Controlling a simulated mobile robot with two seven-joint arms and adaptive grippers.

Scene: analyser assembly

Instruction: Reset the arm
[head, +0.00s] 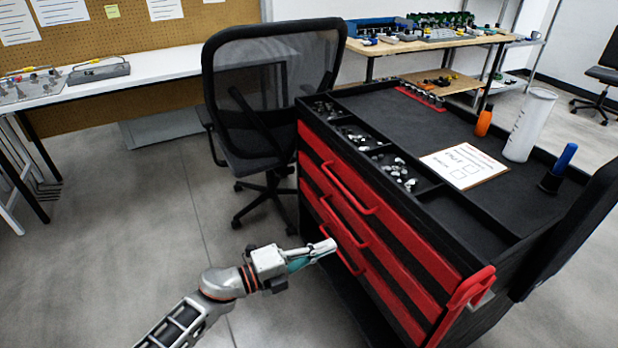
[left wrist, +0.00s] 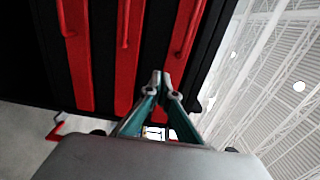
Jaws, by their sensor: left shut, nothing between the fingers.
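My left arm comes in from the bottom left in the head view. Its gripper (head: 322,248) is shut and empty, in front of the lower drawers of a red and black tool cart (head: 425,262). In the left wrist view the two fingertips (left wrist: 160,82) meet, with the red drawer fronts (left wrist: 127,60) behind them. I cannot tell whether the fingertips touch the cart. My right gripper is not in view.
An office chair (head: 265,90) stands behind the cart's left side. The cart top holds a clear cylinder (head: 530,125), an orange object (head: 483,123), a paper sheet (head: 462,166) and small-parts bins. A white table (head: 150,72) stands behind. Floor (head: 110,230) left of the cart is clear.

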